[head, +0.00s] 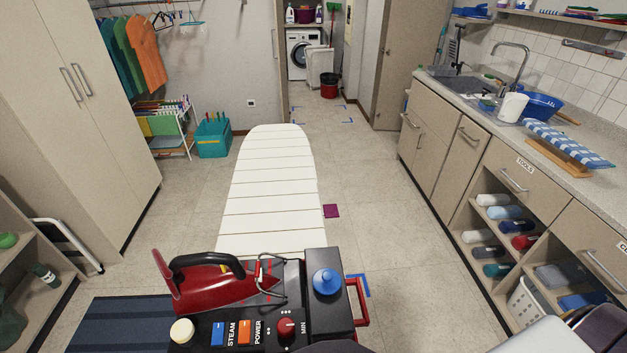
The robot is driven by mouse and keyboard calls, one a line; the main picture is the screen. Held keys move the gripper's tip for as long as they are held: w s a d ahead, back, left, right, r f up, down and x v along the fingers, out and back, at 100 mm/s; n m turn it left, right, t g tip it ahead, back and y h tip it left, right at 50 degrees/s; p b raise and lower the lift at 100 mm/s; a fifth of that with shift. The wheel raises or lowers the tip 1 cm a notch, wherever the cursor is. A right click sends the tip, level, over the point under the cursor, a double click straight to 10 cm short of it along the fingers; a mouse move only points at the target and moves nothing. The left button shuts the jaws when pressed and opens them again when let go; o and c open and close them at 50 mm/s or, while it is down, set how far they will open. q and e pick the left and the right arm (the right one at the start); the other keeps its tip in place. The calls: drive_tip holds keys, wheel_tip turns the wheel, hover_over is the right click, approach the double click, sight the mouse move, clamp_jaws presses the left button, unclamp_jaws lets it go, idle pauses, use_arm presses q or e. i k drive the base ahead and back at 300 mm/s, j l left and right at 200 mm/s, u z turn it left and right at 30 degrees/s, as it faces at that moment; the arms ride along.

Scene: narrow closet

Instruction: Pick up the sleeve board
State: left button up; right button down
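The sleeve board (568,144) lies on the countertop at the right of the head view. It has a narrow padded top with a blue and white checked cover, and a wooden base (557,158) under it. It is clear of any gripper. Neither of my grippers can be made out in this view.
The counter (583,183) also holds a sink (463,86), a white cup (512,107) and a blue basin (540,105). An ironing board (270,190) with a red iron (215,283) stands in front of me.

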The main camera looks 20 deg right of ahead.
sight(582, 158)
drive_tip(key=l+z, duration=0.25)
drive_tip(key=z, duration=0.25)
drive_tip(key=k+l+z, duration=0.1)
drive_tip(key=l+z, duration=0.2)
drive_tip(key=z, duration=0.2)
drive_tip(key=l+z, duration=0.3)
drive_tip(key=z, duration=0.2)
drive_tip(key=i+l+z, duration=0.1)
drive_tip(key=l+z, duration=0.15)
drive_tip(key=z, duration=0.25)
